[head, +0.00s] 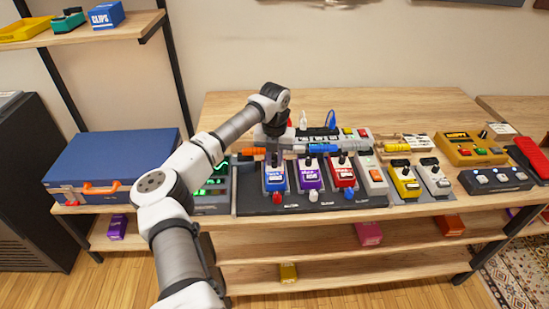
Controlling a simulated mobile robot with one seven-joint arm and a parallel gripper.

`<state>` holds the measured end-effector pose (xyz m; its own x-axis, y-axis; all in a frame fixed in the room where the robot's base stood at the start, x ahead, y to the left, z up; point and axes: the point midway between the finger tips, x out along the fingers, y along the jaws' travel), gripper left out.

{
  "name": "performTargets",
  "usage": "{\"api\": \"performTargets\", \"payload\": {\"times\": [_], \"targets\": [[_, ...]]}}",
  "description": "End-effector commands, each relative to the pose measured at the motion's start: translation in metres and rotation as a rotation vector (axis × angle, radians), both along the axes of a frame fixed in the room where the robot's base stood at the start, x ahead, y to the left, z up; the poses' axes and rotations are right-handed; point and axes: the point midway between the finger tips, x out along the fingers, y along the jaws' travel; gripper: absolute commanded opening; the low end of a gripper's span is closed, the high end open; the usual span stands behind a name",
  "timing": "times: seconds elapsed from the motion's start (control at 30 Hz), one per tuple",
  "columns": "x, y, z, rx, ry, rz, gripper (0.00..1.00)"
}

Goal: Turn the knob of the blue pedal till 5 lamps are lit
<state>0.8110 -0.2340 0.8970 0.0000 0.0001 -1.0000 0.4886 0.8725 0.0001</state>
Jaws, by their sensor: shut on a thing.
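The blue pedal (275,181) stands at the left end of the row on the black pedalboard (330,202). My arm reaches over from the left, and my gripper (275,152) points down at the top of the blue pedal. It is shut on the pedal's dark knob, which is mostly hidden by the fingers and too small to read. The lamps on the blue pedal cannot be made out, so I cannot tell how many are lit.
A purple pedal (311,179) and a red pedal (341,175) stand close to the right. A device with green lights (217,182) and a blue case (115,160) are to the left. Yellow (405,184) and grey pedals are further right. The table's back is mostly clear.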

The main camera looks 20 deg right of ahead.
Motion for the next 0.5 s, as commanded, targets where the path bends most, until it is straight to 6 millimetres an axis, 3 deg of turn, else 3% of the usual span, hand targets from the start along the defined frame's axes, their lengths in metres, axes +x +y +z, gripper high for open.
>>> {"api": "performTargets", "payload": {"times": [0.27,0.5], "targets": [[0.0005,0.0002,-0.0014,0.001,-0.002,-0.075,0.0],[0.001,0.0005,-0.0021,0.002,-0.002,-0.249,0.0]]}}
